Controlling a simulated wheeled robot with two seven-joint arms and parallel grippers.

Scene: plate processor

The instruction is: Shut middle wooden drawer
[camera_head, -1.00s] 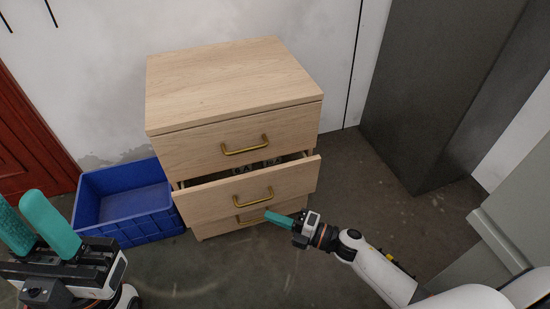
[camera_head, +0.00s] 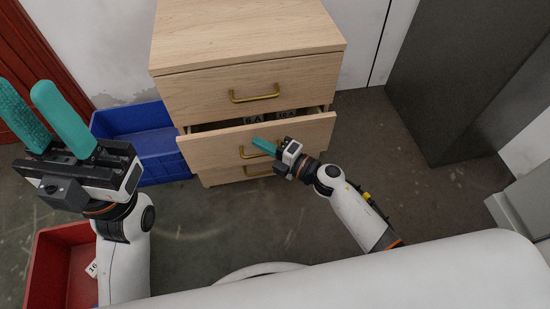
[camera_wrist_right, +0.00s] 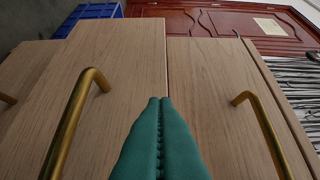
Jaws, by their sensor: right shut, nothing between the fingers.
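The wooden cabinet (camera_head: 245,35) has three drawers with brass handles. The middle drawer (camera_head: 212,154) stands partly open, with small dark items showing inside. The top drawer (camera_head: 205,98) is shut. My right gripper (camera_head: 256,143) is shut and empty, with its teal fingertips in front of the middle drawer's face by its handle. In the right wrist view its closed fingers (camera_wrist_right: 160,135) point along the middle drawer's front (camera_wrist_right: 125,70), beside the brass handle (camera_wrist_right: 75,120); contact cannot be told. My left gripper (camera_head: 42,98) is open and empty, raised at the left, away from the cabinet.
A blue crate (camera_head: 165,168) stands on the floor left of the cabinet. A red bin (camera_head: 45,255) with a white item stands at lower left. A dark grey cabinet (camera_head: 440,80) is at the right. The floor between is clear.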

